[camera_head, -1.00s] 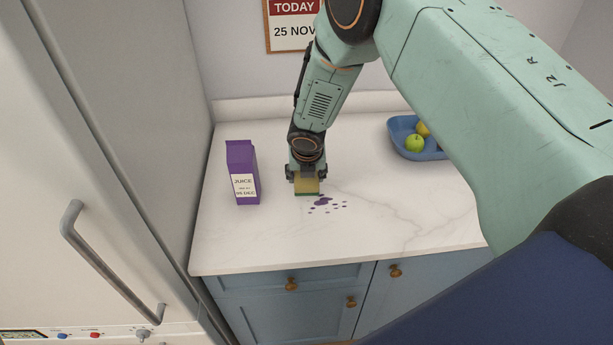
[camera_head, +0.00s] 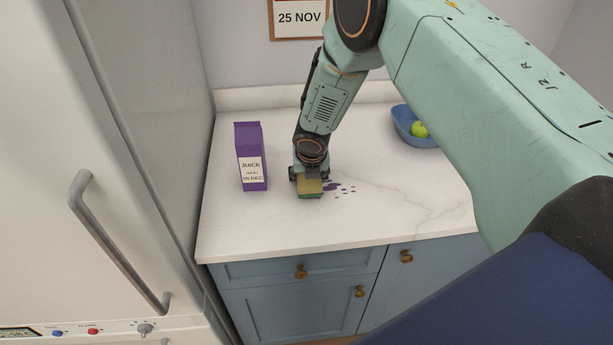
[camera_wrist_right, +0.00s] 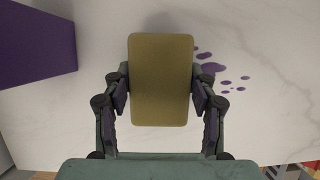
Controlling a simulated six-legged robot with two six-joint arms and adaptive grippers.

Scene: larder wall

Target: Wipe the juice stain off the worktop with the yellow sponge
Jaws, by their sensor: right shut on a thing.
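The yellow sponge (camera_head: 309,187) has a green underside and is at the worktop surface in the head view. My right gripper (camera_head: 311,178) is shut on it from both sides; the sponge also fills the middle of the right wrist view (camera_wrist_right: 160,80). The purple juice stain (camera_head: 340,188), a blot with several small drops, lies just right of the sponge. In the right wrist view the stain (camera_wrist_right: 212,69) shows beside the sponge's right edge, and the sponge may hide part of it. The pale marble worktop (camera_head: 400,200) carries both. My left gripper is not in view.
A purple juice carton (camera_head: 250,157) stands upright left of the sponge. A fridge door with a handle (camera_head: 120,240) borders the left. The worktop's front is clear.

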